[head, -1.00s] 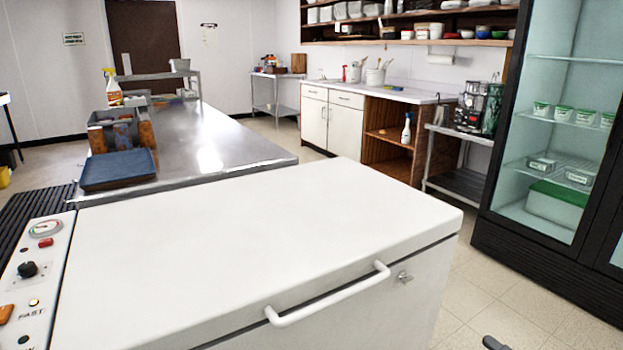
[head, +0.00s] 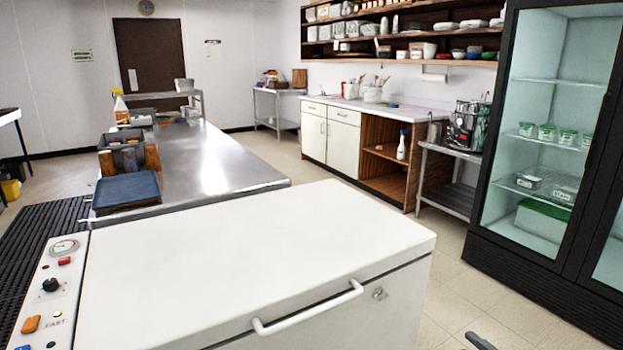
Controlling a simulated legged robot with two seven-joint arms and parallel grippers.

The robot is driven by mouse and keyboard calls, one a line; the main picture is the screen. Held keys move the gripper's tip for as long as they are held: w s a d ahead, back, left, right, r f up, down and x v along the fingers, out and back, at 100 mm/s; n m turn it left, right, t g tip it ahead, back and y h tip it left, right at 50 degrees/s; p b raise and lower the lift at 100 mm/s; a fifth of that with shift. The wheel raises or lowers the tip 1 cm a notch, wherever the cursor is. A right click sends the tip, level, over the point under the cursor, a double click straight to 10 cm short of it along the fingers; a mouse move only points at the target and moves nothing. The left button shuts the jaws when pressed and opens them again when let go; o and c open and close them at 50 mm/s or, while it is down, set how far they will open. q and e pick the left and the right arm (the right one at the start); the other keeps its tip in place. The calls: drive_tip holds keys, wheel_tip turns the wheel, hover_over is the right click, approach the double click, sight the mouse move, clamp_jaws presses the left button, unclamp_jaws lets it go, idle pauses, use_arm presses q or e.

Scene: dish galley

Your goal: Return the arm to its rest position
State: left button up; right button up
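A small grey and dark piece (head: 480,341) shows at the bottom edge, right of the white chest. It looks like the tip of my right gripper, but too little shows to tell open from shut. The rest of that arm is out of view. My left gripper is not in view. No held object shows.
The white chest (head: 250,255) with a shut lid and bar handle (head: 308,308) fills the near foreground. Its control panel (head: 45,290) is at left. A steel table (head: 225,165) with a blue tray (head: 126,190) stands behind. A glass-door fridge (head: 540,120) is right. Floor (head: 470,290) between is clear.

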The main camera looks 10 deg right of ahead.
drive_tip(key=w+a+r+m+g+h+p, duration=0.2)
drive_tip(key=a+r+m+g+h+p, duration=0.25)
drive_tip(key=r+m+p, duration=0.75)
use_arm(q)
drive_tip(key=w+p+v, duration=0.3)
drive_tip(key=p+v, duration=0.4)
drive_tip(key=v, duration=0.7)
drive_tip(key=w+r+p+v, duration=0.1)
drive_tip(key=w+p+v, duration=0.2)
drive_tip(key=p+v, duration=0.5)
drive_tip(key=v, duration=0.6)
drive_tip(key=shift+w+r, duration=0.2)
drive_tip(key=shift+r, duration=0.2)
use_arm(e)
drive_tip(key=s+a+r+m+g+y, duration=0.2)
drive_tip(key=s+a+m+g, duration=0.3)
drive_tip(key=s+a, duration=1.1)
drive_tip(key=a+r+g, duration=0.1)
drive_tip(key=g, duration=0.2)
drive_tip(key=shift+s, duration=0.4)
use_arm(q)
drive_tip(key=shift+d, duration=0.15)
use_arm(e)
drive_tip(key=shift+d+g, duration=0.15)
drive_tip(key=shift+g, duration=0.1)
